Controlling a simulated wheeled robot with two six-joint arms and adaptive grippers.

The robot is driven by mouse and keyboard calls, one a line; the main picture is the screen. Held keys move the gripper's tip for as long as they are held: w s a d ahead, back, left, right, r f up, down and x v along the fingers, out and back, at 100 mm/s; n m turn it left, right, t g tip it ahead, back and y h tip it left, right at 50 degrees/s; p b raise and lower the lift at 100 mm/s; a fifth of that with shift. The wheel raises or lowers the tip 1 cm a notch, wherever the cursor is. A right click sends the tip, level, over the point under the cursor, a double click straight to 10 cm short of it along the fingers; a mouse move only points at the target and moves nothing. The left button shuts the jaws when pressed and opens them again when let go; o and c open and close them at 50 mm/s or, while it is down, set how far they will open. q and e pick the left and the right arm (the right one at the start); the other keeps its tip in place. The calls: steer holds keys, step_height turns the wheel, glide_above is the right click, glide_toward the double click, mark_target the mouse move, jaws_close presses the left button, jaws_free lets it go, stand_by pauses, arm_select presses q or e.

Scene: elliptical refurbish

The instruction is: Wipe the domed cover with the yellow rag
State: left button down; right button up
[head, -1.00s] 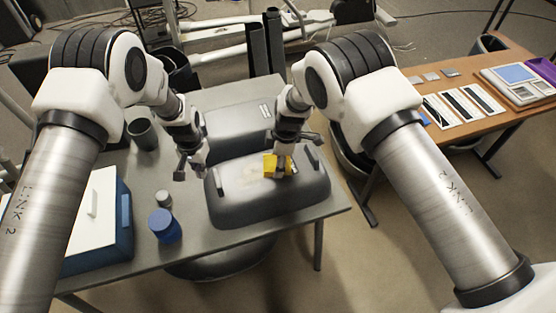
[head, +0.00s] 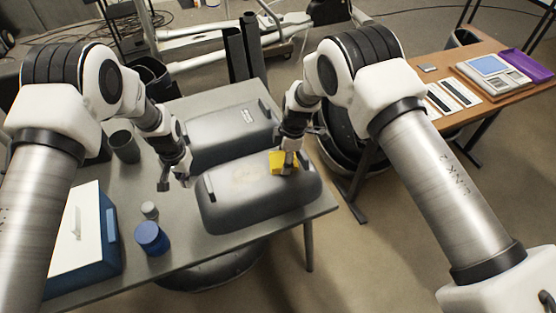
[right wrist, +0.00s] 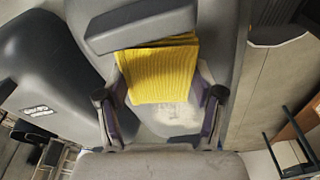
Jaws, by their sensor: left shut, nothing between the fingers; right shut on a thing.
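The grey domed cover (head: 235,207) lies near the front right edge of the grey table. The yellow rag (head: 279,160) rests on its right part. My right gripper (head: 287,172) is shut on the rag and holds it on the cover's top. In the right wrist view the ribbed rag (right wrist: 160,75) shows between the fingers, beside a raised grey block on the cover. A pale dusty patch (right wrist: 178,117) shows on the cover there. My left gripper (head: 174,184) is shut and empty, just left of the cover.
A second grey cover (head: 215,145) lies behind. A blue jar (head: 152,239), a small grey jar (head: 149,210), a dark cup (head: 124,147) and a blue-and-white box (head: 112,245) stand on the left. A wooden table (head: 480,112) is at right.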

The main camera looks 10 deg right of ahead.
mark_target(296, 155)
steer(key=shift+w+d+f, duration=0.1)
steer(key=shift+w+d, duration=0.1)
steer(key=shift+d, duration=0.7)
steer(key=shift+w+d, duration=0.2)
steer(key=shift+d, duration=0.65)
steer(key=shift+w+d, duration=0.2)
steer(key=shift+d, duration=0.35)
steer(key=shift+w+d, duration=0.15)
steer(key=shift+d, duration=0.9)
steer(key=shift+s+a, duration=0.35)
steer(key=shift+a, duration=0.85)
steer(key=shift+s+a, duration=0.3)
steer(key=shift+a, duration=0.85)
steer(key=shift+s+a, duration=0.35)
steer(key=shift+a, duration=0.85)
steer(key=shift+s+a, duration=0.25)
steer(key=shift+a, duration=0.7)
steer(key=shift+s+a, duration=0.3)
steer(key=shift+a, duration=0.6)
steer(key=shift+s+a, duration=0.25)
steer(key=shift+a, duration=1.1)
steer(key=shift+d, duration=0.25)
steer(key=shift+w+d, duration=0.6)
steer(key=shift+d, duration=1.6)
steer(key=shift+w+d, duration=0.55)
steer(key=shift+d, duration=1.6)
steer(key=shift+w+d, duration=0.6)
steer(key=shift+d, duration=1.6)
steer(key=shift+a, duration=0.1)
